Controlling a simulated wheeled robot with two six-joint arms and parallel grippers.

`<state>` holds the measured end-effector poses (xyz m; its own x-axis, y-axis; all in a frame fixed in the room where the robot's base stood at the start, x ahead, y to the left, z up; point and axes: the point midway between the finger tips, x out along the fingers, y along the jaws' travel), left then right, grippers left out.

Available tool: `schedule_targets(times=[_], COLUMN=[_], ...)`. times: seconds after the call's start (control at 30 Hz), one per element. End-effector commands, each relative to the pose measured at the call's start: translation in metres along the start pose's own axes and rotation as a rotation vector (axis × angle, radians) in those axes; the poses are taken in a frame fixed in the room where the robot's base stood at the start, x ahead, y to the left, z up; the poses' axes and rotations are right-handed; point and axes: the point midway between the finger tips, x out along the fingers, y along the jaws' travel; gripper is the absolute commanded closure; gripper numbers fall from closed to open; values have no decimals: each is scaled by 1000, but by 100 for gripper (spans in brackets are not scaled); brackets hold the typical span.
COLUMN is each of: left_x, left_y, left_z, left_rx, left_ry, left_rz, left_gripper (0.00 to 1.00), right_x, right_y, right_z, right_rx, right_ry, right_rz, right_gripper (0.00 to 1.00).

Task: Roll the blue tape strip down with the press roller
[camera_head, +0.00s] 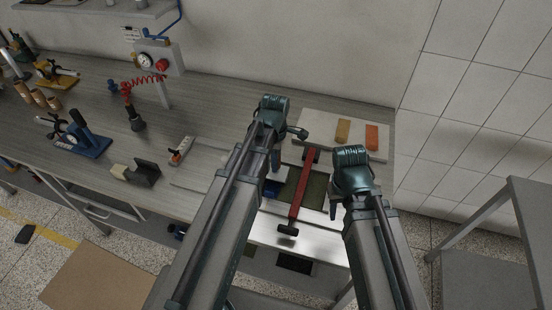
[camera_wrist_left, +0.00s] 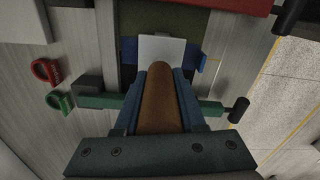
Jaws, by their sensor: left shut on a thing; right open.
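My left gripper (camera_wrist_left: 158,100) is shut on a brown rounded handle, which I take to be the press roller (camera_wrist_left: 157,95). A white block or sheet (camera_wrist_left: 162,48) shows just beyond the handle's end, over the middle of the blue tape strip (camera_wrist_left: 195,62). Whether the roller touches the strip is hidden. In the head view, part of the blue strip (camera_head: 272,187) shows beside my left gripper (camera_head: 275,163), at the left of the green mat. My right gripper (camera_head: 334,208) is open and empty, right of the mat.
A red bar with black ends (camera_head: 301,185) lies across the green mat (camera_head: 285,192). A pale board with yellow and orange blocks (camera_head: 343,132) lies behind. A dark block (camera_head: 145,174), a blue-based tool (camera_head: 85,143) and a gauge post (camera_head: 160,62) stand left.

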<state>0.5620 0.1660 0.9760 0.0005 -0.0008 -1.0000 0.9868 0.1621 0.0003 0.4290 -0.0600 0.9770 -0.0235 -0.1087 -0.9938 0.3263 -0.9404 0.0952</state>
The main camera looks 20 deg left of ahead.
Motion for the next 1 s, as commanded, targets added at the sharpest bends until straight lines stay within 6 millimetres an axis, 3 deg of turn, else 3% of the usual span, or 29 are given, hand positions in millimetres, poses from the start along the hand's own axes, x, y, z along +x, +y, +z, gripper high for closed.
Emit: schedule_targets(times=[0.57, 1.0], left_x=[-1, -34], left_y=[0, 0], left_z=[0, 0], left_rx=[0, 0], left_ry=[-1, 0], left_rz=[0, 0], left_gripper=[100, 100], right_x=[-1, -33], right_y=[0, 3], right_z=[0, 2], right_rx=[0, -1], right_ry=[0, 0], right_rz=[0, 0], right_gripper=[57, 57])
